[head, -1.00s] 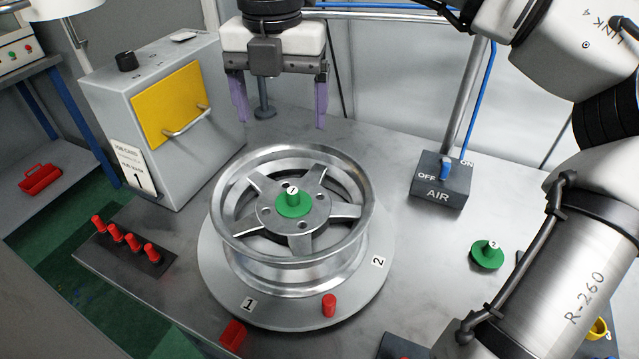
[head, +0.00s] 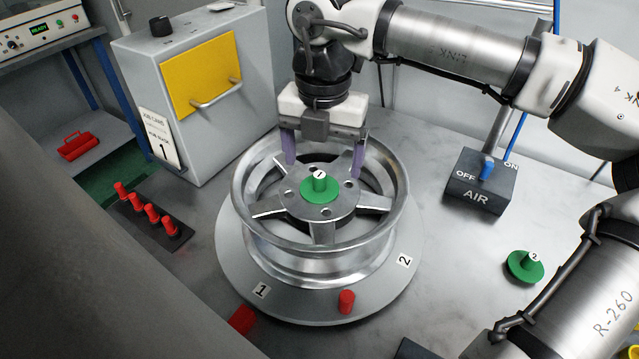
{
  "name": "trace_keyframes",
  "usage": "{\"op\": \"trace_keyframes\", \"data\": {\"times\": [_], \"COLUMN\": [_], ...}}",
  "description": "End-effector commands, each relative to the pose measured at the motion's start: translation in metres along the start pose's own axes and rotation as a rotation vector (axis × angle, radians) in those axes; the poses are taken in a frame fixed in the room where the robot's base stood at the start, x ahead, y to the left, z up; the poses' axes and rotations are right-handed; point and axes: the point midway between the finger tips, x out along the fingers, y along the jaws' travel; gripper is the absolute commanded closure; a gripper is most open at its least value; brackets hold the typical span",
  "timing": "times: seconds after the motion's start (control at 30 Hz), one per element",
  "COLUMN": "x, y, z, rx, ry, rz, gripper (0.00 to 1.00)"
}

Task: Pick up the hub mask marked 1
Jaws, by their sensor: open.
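The hub mask marked 1 (head: 320,189) is a green disc with an upright knob, its white top bearing a 1. It sits at the centre of the silver wheel (head: 396,217), on the spoked hub. My gripper (head: 323,168) points down with its two purple fingers spread apart and empty. The fingers are over the rear part of the wheel, behind the mask in this view, one to its left and one to its right. Whether they touch the wheel is not clear.
The wheel rests on a round plate (head: 283,304) labelled 1 and 2. A red peg (head: 346,302) stands on its front. Another green mask marked 2 (head: 525,266) lies right. A peg rack (head: 149,228), a grey cabinet (head: 215,141) and an AIR switch box (head: 478,184) surround it.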

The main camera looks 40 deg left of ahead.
Motion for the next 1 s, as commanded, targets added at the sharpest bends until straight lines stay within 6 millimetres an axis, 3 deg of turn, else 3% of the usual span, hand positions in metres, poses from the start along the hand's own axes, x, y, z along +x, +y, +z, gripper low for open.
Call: {"op": "trace_keyframes", "data": {"times": [0.3, 0.57, 0.9, 1.0], "x": [0.041, 0.045, 0.047, 0.047], "y": [0.004, 0.004, 0.004, 0.004], "z": [-0.006, -0.006, -0.006, -0.006], "rx": [-0.002, 0.000, -0.001, -0.001], "ry": [0.001, 0.002, 0.005, 0.005], "rz": [0.000, 0.000, 0.000, 0.000], "gripper": [0.16, 0.16, 0.60, 0.64]}}
